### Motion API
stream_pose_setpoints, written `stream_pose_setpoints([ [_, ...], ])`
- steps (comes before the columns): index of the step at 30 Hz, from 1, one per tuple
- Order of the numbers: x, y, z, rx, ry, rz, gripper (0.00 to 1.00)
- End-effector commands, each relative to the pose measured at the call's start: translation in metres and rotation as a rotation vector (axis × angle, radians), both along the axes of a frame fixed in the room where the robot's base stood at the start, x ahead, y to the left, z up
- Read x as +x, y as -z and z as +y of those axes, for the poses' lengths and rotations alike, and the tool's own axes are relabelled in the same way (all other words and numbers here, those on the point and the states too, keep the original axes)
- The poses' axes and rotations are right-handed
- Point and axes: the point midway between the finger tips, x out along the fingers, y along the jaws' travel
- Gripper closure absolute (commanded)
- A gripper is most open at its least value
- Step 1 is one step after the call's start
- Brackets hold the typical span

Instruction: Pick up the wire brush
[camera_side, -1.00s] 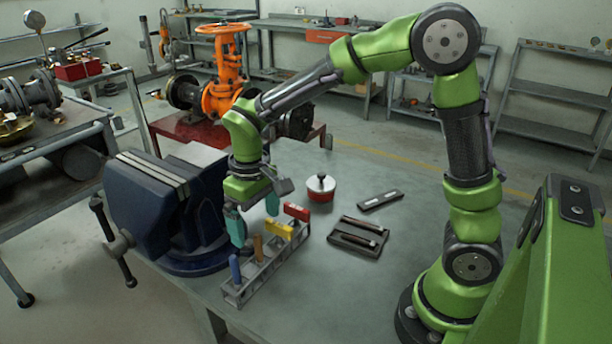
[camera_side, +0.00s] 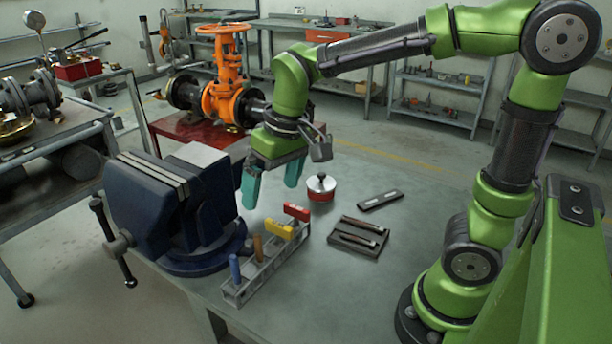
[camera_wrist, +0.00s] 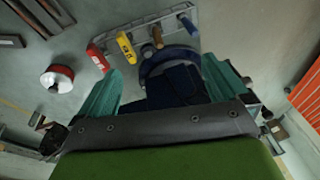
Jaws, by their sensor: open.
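A grey rack (camera_side: 262,275) on the bench holds tools with blue (camera_side: 235,270), wooden (camera_side: 258,247), yellow (camera_side: 279,231) and red (camera_side: 297,211) handles or bodies. The wooden-handled tool may be the wire brush, but its lower end is hidden in the rack, so I cannot be sure. In the wrist view the rack (camera_wrist: 157,19) and the wooden handle (camera_wrist: 157,38) show beyond the fingers. My gripper (camera_side: 272,187) is open and empty, above and behind the rack, with its teal fingers apart. It also shows in the wrist view (camera_wrist: 160,80).
A large blue vise (camera_side: 165,210) stands left of the rack. A red and white round container (camera_side: 321,187), a dark tray with two bars (camera_side: 358,236) and a flat dark piece (camera_side: 380,200) lie to the right. An orange gate valve (camera_side: 222,75) stands behind. The bench front right is clear.

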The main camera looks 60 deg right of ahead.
Motion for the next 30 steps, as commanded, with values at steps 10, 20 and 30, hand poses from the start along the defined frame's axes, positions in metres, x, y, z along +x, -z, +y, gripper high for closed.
stream_pose_setpoints([
  [10,-0.077,-0.011,-0.026,0.153,0.203,-0.315,0.00],
  [20,-0.092,-0.022,-0.033,0.172,0.237,-0.402,0.29],
  [30,-0.092,-0.022,-0.033,0.171,0.234,-0.399,0.52],
])
